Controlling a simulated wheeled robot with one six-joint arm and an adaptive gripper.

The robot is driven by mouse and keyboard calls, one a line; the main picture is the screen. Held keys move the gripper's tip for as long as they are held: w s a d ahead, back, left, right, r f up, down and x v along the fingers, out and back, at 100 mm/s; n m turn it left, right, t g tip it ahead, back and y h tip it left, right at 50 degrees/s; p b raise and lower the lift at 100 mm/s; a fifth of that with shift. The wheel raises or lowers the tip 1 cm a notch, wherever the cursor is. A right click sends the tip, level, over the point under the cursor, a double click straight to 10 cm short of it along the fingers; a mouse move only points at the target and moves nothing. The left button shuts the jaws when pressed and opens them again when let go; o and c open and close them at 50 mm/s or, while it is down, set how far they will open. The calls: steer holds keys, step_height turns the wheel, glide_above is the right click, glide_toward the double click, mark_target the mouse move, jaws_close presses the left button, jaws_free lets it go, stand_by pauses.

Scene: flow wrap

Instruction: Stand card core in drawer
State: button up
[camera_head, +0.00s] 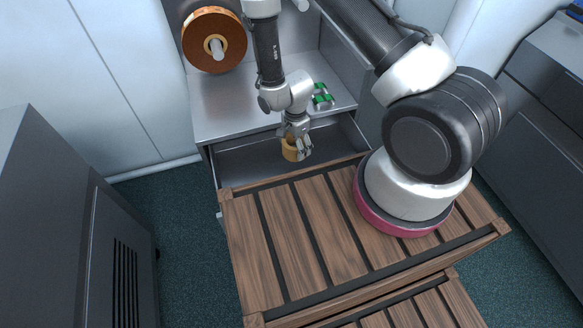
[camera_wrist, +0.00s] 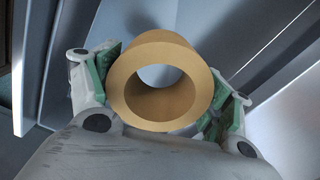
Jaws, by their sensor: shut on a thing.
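The card core (camera_head: 289,149) is a short tan cardboard tube with a thick wall. My gripper (camera_head: 297,145) is shut on it, over the open drawer (camera_head: 243,163) below the steel bench. In the wrist view the core (camera_wrist: 118,92) sits between the two fingers with green pads (camera_wrist: 160,95), and its open end faces the camera. The core looks roughly upright in the head view. I cannot tell whether its lower end touches the drawer floor. The drawer's grey walls (camera_wrist: 255,45) show behind and beside the core in the wrist view.
A copper-brown reel (camera_head: 196,42) hangs on a spindle at the back left. A grey cabinet (camera_head: 70,220) stands at the left. The drawer's left part looks empty.

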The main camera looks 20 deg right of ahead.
step_height(320, 180, down, 9)
steer(key=shift+w+a+f+m, duration=0.1)
steer(key=shift+a+m, duration=0.05)
steer(key=shift+m, duration=1.05)
steer(key=shift+f, duration=2.25)
steer(key=shift+f, duration=0.15)
steer(key=o, duration=1.2)
step_height(320, 180, up, 12)
steer(key=shift+r, duration=0.2)
